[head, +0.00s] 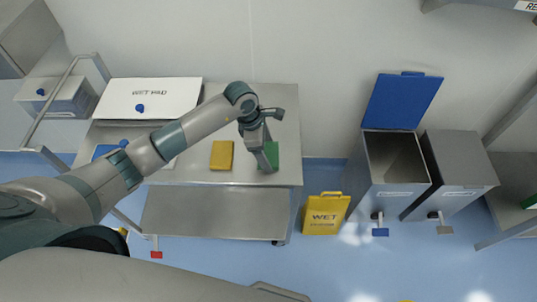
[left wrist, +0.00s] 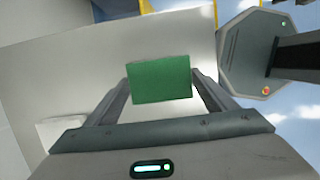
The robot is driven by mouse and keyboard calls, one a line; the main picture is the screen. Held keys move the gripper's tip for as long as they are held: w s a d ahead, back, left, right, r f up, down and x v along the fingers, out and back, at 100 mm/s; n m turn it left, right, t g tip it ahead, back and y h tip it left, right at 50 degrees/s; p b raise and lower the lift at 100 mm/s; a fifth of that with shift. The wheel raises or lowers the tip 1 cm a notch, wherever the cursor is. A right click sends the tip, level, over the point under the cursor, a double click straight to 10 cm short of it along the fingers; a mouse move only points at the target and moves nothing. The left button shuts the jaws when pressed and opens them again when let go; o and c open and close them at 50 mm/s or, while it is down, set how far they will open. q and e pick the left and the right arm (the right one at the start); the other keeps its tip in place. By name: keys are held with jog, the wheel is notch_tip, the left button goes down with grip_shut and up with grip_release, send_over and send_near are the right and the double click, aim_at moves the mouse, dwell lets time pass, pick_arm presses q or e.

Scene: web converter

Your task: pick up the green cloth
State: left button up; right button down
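The green cloth (head: 274,151) is a folded, flat-looking block near the right end of the steel cart's top (head: 286,125). My left gripper (head: 266,160) is over it, pointing down and hiding part of it. In the left wrist view the green cloth (left wrist: 160,80) lies between the fingertips of my left gripper (left wrist: 160,83). The fingers are spread, one at each side of the cloth; firm contact does not show. My right gripper is in neither view.
A yellow cloth (head: 222,155) lies left of the green one on the cart. A white box lettered WET PAD (head: 152,97) stands at the cart's back left.

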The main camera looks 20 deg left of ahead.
aim_at(269, 154)
pick_arm(q)
jog(key=shift+r, duration=0.1)
jog(key=shift+r+b, duration=0.65)
jog(key=shift+r, duration=0.15)
jog(key=shift+d+r+b, duration=0.2)
jog(key=shift+r+b, duration=0.15)
jog(key=shift+r, duration=0.25)
jog(key=shift+d+r+b, duration=0.15)
jog(key=shift+r+b, duration=0.2)
jog(key=shift+r, duration=0.25)
jog(key=d+r+b, duration=0.4)
jog(key=d+r, duration=0.3)
jog(key=d, duration=0.4)
